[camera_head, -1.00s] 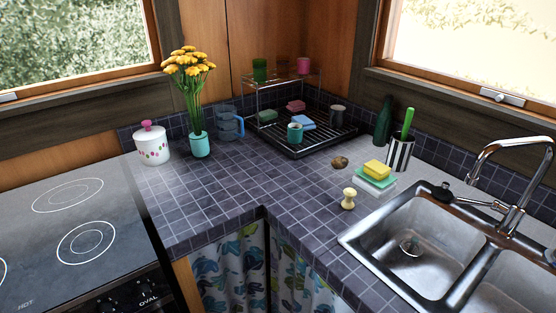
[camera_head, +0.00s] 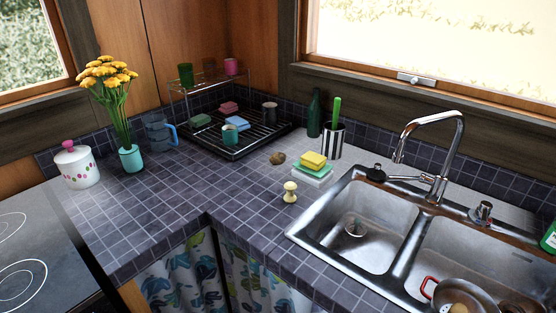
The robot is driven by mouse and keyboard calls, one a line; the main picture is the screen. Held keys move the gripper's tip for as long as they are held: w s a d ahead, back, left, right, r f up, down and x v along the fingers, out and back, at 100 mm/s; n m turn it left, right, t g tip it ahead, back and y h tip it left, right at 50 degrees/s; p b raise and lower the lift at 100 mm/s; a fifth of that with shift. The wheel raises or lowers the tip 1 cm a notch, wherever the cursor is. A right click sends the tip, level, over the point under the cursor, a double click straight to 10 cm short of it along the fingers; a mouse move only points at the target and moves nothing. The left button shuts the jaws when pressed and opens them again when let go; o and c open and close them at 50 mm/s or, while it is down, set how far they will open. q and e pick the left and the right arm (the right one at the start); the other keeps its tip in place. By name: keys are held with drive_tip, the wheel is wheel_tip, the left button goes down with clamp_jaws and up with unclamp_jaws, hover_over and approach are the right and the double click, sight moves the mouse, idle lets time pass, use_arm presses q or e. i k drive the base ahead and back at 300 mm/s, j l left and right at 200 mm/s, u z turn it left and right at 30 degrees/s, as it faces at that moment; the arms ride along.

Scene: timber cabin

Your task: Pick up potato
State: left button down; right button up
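A small brown lump that looks like a potato (camera_head: 278,158) lies on the tiled counter, between the dish rack and the sponges. A metal pan with a red handle (camera_head: 462,294) is in the right sink basin at the bottom edge. A round yellowish-tan thing (camera_head: 459,308) is in the pan, partly cut off by the frame; it may also be a potato, but I cannot tell. Neither of my grippers is in view.
The double sink (camera_head: 372,232) is at right with its tap (camera_head: 447,165). Near the brown lump are sponges (camera_head: 313,160), a striped holder (camera_head: 333,140), a small brush (camera_head: 290,192) and the dish rack (camera_head: 240,150). The counter's left middle (camera_head: 165,200) is clear.

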sight(277, 158)
drive_tip(key=i+j+u, duration=0.15)
drive_tip(key=u, duration=0.25)
drive_tip(key=i+j+u, duration=0.1)
drive_tip(key=u, duration=0.25)
drive_tip(key=i+u, duration=0.2)
drive_tip(key=u, duration=0.2)
